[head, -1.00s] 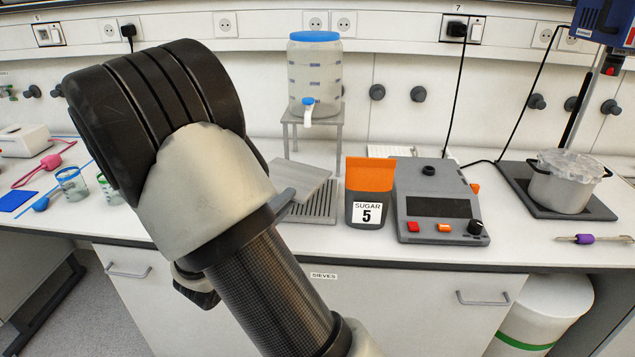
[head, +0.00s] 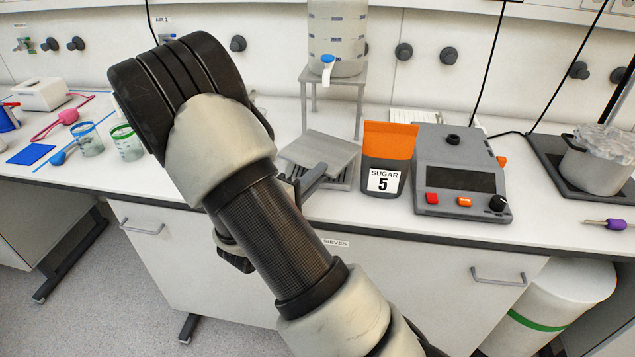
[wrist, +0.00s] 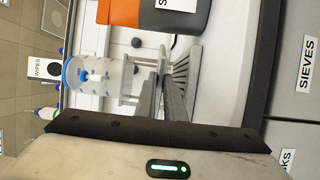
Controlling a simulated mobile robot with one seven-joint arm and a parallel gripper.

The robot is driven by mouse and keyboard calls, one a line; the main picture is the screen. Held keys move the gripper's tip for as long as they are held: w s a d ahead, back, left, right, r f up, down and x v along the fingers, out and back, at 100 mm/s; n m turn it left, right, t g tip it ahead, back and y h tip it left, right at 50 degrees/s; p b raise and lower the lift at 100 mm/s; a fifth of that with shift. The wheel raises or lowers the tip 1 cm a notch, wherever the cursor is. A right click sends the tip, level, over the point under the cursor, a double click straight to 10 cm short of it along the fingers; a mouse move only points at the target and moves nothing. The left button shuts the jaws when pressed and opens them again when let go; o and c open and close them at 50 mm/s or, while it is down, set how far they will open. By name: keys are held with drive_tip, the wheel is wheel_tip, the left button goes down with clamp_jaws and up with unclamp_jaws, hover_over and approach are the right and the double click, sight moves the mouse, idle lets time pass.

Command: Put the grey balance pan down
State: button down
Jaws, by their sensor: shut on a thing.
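The grey balance pan (head: 322,148) is a flat square plate, seen just above the back left of a slatted grey drip tray (head: 343,182). Whether it touches the tray I cannot tell. My gripper (head: 312,181) reaches to the pan's near edge from the front left and is shut on it; my arm hides part of the grip. In the wrist view, my gripper's fingers (wrist: 163,100) point up the picture and the pan is seen nearly edge-on, hard to tell from them. The slatted tray also shows there (wrist: 187,68), right of the fingers.
A dispenser (head: 338,35) on a grey stand (head: 358,78) is behind the tray. The orange and grey sugar bag (head: 388,142) stands close on the right, with the balance (head: 458,175) beyond it. Free white bench lies left of the tray. The bench's front edge is near.

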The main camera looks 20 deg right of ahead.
drive_tip(key=shift+f, duration=0.9)
drive_tip(key=shift+f, duration=0.1)
drive_tip(key=shift+f+b, duration=0.15)
drive_tip(key=shift+b, duration=0.2)
drive_tip(key=c, duration=2.1)
unclamp_jaws()
